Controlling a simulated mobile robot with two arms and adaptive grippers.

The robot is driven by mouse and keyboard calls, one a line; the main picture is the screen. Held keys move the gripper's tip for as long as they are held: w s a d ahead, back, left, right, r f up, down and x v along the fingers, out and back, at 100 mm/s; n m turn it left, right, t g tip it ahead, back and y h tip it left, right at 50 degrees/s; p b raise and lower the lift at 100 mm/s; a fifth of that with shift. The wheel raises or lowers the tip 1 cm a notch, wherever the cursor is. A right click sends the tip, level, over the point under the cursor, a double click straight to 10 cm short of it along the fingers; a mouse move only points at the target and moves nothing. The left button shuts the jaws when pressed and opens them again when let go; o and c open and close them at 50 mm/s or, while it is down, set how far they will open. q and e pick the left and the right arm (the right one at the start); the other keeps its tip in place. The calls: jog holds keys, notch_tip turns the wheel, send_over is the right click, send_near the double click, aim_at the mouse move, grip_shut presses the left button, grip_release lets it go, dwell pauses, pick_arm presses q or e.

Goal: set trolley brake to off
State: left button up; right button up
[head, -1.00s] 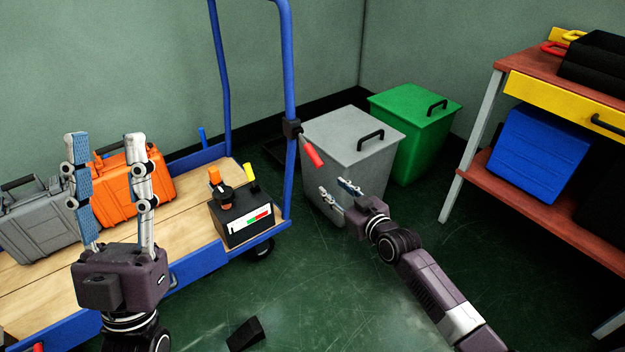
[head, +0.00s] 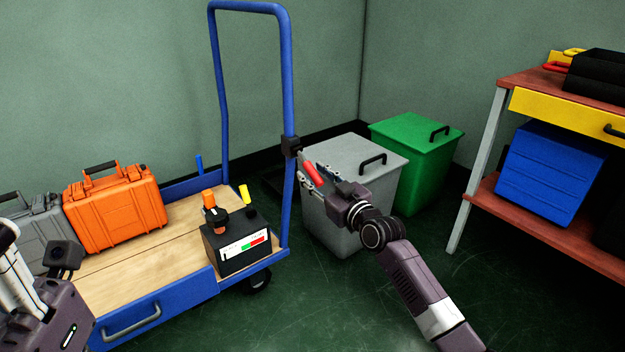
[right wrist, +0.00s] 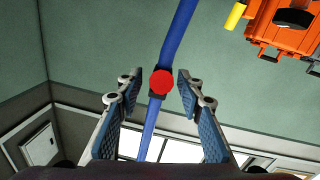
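The blue-framed trolley (head: 291,90) stands on the left. A black bracket (head: 291,146) on its upright carries a lever with a red grip (head: 312,172), angled down to the right. My right gripper (head: 318,180) is at this red grip. In the right wrist view the red grip's round end (right wrist: 162,81) sits between the open fingers (right wrist: 160,90), with gaps on both sides. My left gripper (head: 40,270) is partly cut off at the lower left, and its finger opening cannot be judged.
On the trolley deck are a black box (head: 240,262) with orange and yellow controls and a green-red label, an orange case (head: 115,210) and a grey case (head: 40,228). A grey bin (head: 335,235) and green bin (head: 415,165) stand behind my right arm. A shelf (head: 540,215) is right.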

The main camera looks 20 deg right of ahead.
jog(key=shift+w+a, duration=0.1)
jog(key=shift+w, duration=0.3)
grip_shut()
